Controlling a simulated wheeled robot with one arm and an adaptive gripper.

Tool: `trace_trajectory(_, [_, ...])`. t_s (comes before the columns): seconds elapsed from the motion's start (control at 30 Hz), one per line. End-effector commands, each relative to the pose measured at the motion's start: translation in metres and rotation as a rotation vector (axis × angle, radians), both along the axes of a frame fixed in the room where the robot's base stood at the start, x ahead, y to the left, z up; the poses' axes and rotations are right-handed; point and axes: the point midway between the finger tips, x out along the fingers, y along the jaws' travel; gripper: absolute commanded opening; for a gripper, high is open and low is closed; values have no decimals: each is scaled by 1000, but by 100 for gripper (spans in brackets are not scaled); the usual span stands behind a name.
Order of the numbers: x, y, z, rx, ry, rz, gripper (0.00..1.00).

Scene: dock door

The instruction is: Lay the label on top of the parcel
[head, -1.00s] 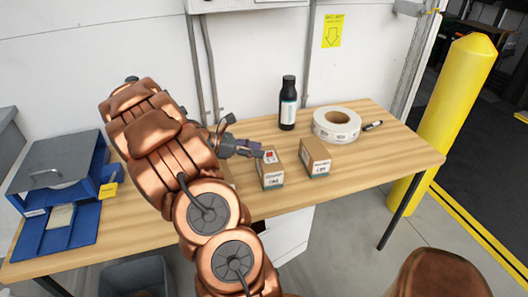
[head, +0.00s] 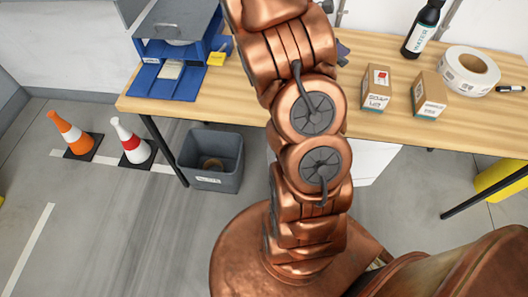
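A small brown carton (head: 376,96) with SOAP print stands on the wooden table, right of my arm. A small white label with a red mark (head: 381,77) appears to lie flat on its top face. A second brown carton (head: 430,97) stands just right of it, with no such red-marked label showing on top. My gripper (head: 343,50) is mostly hidden behind my copper arm; only a dark bit shows, up and left of the first carton and apart from it. Its fingers cannot be made out.
A white label roll (head: 468,72), a black bottle (head: 422,30) and a marker (head: 510,89) are at the right. A blue tray stand (head: 165,85) is at the left. Below are a grey bin (head: 212,160) and two cones (head: 74,135). Bare tabletop lies left of my arm.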

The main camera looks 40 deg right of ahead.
Motion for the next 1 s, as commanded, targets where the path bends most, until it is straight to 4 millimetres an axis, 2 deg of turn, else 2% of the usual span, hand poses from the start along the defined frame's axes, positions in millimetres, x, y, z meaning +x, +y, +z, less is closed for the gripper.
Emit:
trace_trajectory(0.07, [-4,24,8,-5,-72,-20,31])
trace_trajectory(0.4, [-25,124,13,27,-361,-135,31])
trace_trajectory(0.77, [-56,233,9,123,-621,-279,31])
trace_trajectory(1.0, [-85,305,2,217,-749,-388,31])
